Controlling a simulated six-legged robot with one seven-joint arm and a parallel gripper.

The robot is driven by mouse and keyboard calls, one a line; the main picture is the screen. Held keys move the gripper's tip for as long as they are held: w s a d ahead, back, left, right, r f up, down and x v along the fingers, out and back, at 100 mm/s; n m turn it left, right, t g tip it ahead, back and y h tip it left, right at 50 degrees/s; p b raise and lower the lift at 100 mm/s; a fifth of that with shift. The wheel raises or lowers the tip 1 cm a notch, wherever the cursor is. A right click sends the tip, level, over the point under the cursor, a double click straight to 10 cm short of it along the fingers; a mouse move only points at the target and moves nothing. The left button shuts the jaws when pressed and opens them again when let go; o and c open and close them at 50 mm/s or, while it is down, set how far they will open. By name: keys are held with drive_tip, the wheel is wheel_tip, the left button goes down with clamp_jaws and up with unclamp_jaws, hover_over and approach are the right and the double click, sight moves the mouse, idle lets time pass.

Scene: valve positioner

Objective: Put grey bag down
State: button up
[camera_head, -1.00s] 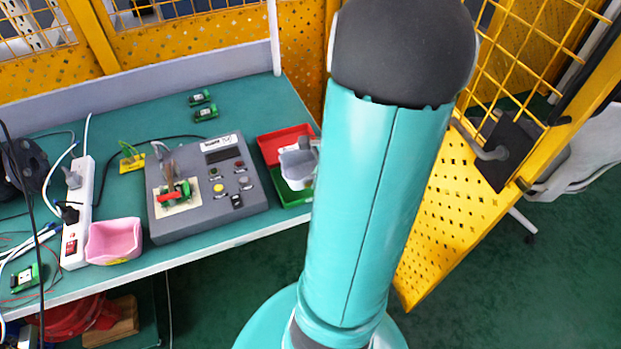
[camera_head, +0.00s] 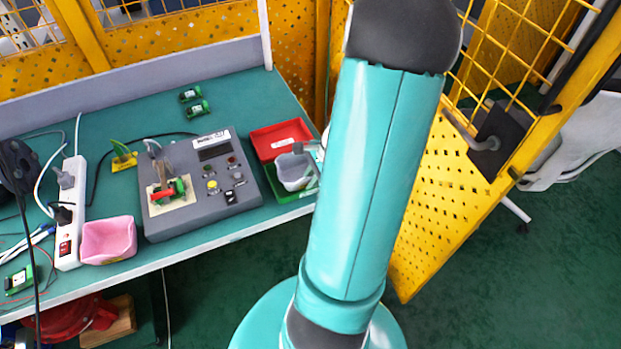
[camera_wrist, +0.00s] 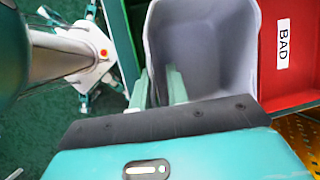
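The grey bag (camera_head: 293,174), an open-topped grey container, is over the green tray (camera_head: 303,189) at the right end of the table. In the wrist view the bag (camera_wrist: 205,45) is upright and looks empty. My gripper (camera_wrist: 158,88) is at its rim, with one finger inside and one outside, pinching the wall. In the head view my gripper (camera_head: 308,147) is at the bag's far right side, partly hidden by my arm. Whether the bag's bottom touches the green tray is hidden.
A red tray (camera_head: 263,141) labelled BAD lies just behind the green one. A grey control box (camera_head: 165,222) stands to the left, with a pink container (camera_head: 108,240) and a power strip (camera_head: 69,230) beyond. A yellow fence (camera_head: 435,215) is on the right.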

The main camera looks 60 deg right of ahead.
drive_tip(key=shift+o, duration=0.2)
drive_tip(key=v, duration=1.2)
drive_tip(key=w+a+r+n+g+h, duration=0.1)
drive_tip(key=w+a+r+n, duration=0.35)
drive_tip(key=a, duration=0.25)
drive_tip(key=w+a+r+n+h, duration=0.1)
drive_tip(key=w+a+r+n, duration=0.3)
drive_tip(key=a+n, duration=0.3)
drive_tip(key=s+a+r+n+t, duration=0.1)
drive_tip(key=a+r+n, duration=0.1)
drive_tip(key=a+n, duration=0.2)
drive_tip(key=s+a+r+n+t, duration=0.1)
drive_tip(key=a+r+n, duration=0.2)
drive_tip(key=a, duration=0.6)
drive_tip(key=a+r+n+t+h, duration=0.1)
drive_tip(key=a+r+n, duration=0.1)
drive_tip(key=a+n, duration=0.3)
drive_tip(key=shift+s+a+r, duration=0.2)
drive_tip(key=shift+s+a, duration=0.2)
drive_tip(key=shift+a, duration=0.4)
